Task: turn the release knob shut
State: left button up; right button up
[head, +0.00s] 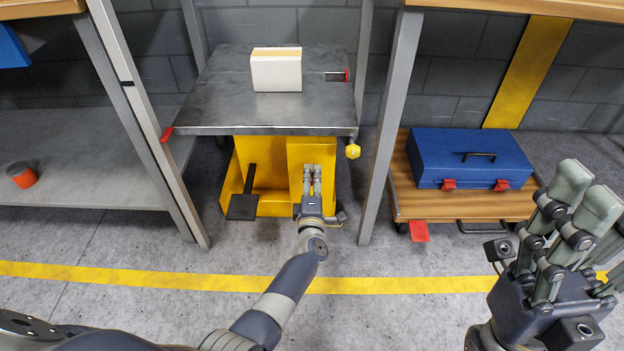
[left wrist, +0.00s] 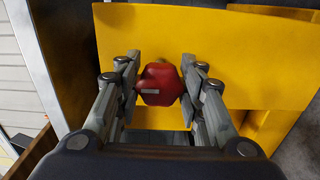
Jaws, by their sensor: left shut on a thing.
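The red release knob (left wrist: 161,84) sits on the front of a yellow housing (left wrist: 220,60) in the left wrist view. My left gripper (head: 312,170) reaches in under the grey table top in the head view. Its fingers, also in the left wrist view (left wrist: 160,90), are shut on the knob from both sides. In the head view the gripper hides the knob against the yellow housing (head: 303,150). A pale mark shows on the knob's face. My right gripper (head: 585,195) is raised at the right, away from the housing; its finger gap is unclear.
A white box (head: 276,72) stands on the grey table top (head: 215,110). A blue toolbox (head: 468,150) sits on a low wooden cart (head: 420,200). Grey posts stand both sides.

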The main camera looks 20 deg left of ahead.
pick_arm(q)
jog(key=shift+d, duration=0.1)
jog(key=o, duration=1.1)
